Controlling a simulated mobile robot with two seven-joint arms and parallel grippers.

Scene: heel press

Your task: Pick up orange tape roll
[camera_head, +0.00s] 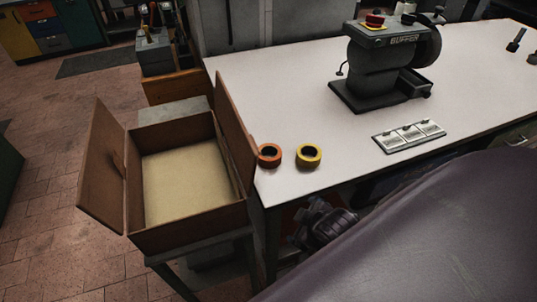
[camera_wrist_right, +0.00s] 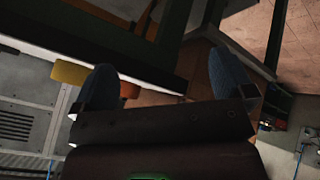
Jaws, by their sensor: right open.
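The orange tape roll (camera_head: 269,156) lies flat on the white table near its left front corner, close to the raised right flap of the brown box. A yellow tape roll (camera_head: 309,156) lies just to its right, apart from it. In the right wrist view my right gripper (camera_wrist_right: 167,82) is open, with nothing between its two blue-grey fingers. An orange patch (camera_wrist_right: 129,89) and a yellow patch (camera_wrist_right: 72,73) show by its left finger, probably the rolls, partly hidden. In the head view a dark mechanism, probably this gripper, is below the table's front edge. My left gripper is not in view.
The open brown box (camera_head: 188,240) stands left of the white table (camera_head: 280,95), its right flap beside the orange roll. A buffer machine (camera_head: 375,65) and a panel with several white plates (camera_head: 409,135) are to the right. The table behind the rolls is clear.

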